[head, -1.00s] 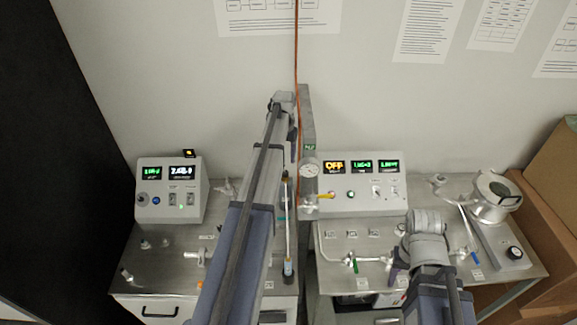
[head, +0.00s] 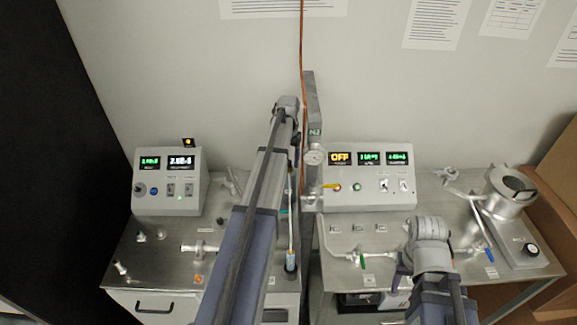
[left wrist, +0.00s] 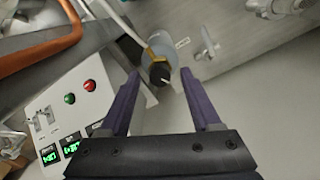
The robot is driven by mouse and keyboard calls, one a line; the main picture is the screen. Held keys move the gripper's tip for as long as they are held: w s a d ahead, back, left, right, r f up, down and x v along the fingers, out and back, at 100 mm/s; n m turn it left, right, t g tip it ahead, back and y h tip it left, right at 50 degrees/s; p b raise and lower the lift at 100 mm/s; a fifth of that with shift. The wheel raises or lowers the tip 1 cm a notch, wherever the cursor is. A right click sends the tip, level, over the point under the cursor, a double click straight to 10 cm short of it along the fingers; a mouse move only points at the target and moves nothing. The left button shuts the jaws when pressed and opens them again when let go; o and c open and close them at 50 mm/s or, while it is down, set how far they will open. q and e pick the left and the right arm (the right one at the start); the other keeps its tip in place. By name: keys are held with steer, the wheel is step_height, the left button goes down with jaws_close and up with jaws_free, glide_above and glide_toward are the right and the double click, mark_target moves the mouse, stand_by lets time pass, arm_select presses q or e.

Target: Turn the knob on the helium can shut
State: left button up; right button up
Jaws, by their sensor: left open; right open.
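The helium can appears to be the small grey-blue cylinder (left wrist: 170,48) in the left wrist view, with a yellowish collar. Its black knob (left wrist: 160,75) has a white mark and faces the camera. My left gripper (left wrist: 160,80) is open, with one purple finger on each side of the knob's line of sight. Nothing is held, and I cannot tell whether the fingertips touch the knob. In the head view my left arm reaches up the middle and hides its gripper. My right gripper (head: 402,270) is partly hidden by its own wrist, low over the right bench.
A control box (head: 370,200) with lit displays stands on the right bench; it also shows in the left wrist view (left wrist: 62,125). Another control box (head: 167,205) stands left. A metal chamber (head: 510,195) stands right.

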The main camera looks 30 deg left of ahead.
arm_select(q)
steer(key=shift+f, duration=0.15)
steer(key=shift+c, duration=0.3)
jaws_close()
